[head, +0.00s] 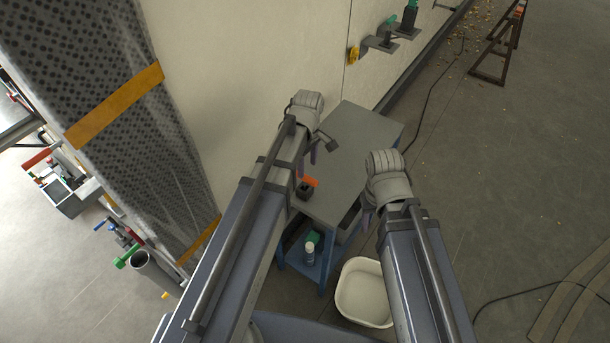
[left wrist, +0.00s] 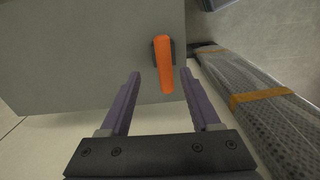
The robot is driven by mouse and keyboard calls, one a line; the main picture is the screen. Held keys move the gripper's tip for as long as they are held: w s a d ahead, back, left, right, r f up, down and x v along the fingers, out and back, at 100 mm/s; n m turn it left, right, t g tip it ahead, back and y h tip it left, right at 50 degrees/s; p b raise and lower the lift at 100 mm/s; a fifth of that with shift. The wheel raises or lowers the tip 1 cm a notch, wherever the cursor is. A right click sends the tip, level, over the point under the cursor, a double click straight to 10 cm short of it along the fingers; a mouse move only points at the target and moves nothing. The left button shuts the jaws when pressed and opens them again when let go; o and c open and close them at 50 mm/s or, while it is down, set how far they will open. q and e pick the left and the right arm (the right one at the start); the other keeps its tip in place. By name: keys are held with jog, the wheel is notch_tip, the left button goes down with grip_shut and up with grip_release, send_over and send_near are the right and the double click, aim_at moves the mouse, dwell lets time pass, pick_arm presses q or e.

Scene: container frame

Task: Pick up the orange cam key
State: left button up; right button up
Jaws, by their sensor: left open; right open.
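The orange cam key (head: 311,181) stands in a small dark holder (head: 304,192) at the left edge of a grey table top (head: 358,150). In the left wrist view the cam key (left wrist: 164,65) lies lengthwise between the purple fingertips of my left gripper (left wrist: 160,74), which is open. I cannot tell how far below the fingertips it is. In the head view my left gripper (head: 307,160) is partly hidden by its own arm, close to the cam key. My right gripper (head: 368,212) is by the table's right side, mostly hidden behind its wrist.
A white basin (head: 363,293) stands on the floor in front of the table. A spray can (head: 309,252) sits on the table's lower shelf. A pale wall (head: 250,60) rises behind, with a dotted wrapped column (head: 130,110) at left. Most of the table top is bare.

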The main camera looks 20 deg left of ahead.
aim_at(305, 181)
pick_arm(q)
jog(key=shift+w+a, duration=0.15)
jog(key=shift+a, duration=0.05)
jog(key=f+b, duration=0.8)
jog(key=shift+s+a, duration=0.15)
jog(key=shift+s, duration=0.25)
jog(key=shift+r, duration=0.1)
jog(key=shift+r, duration=0.1)
jog(key=shift+c, duration=0.2)
grip_shut()
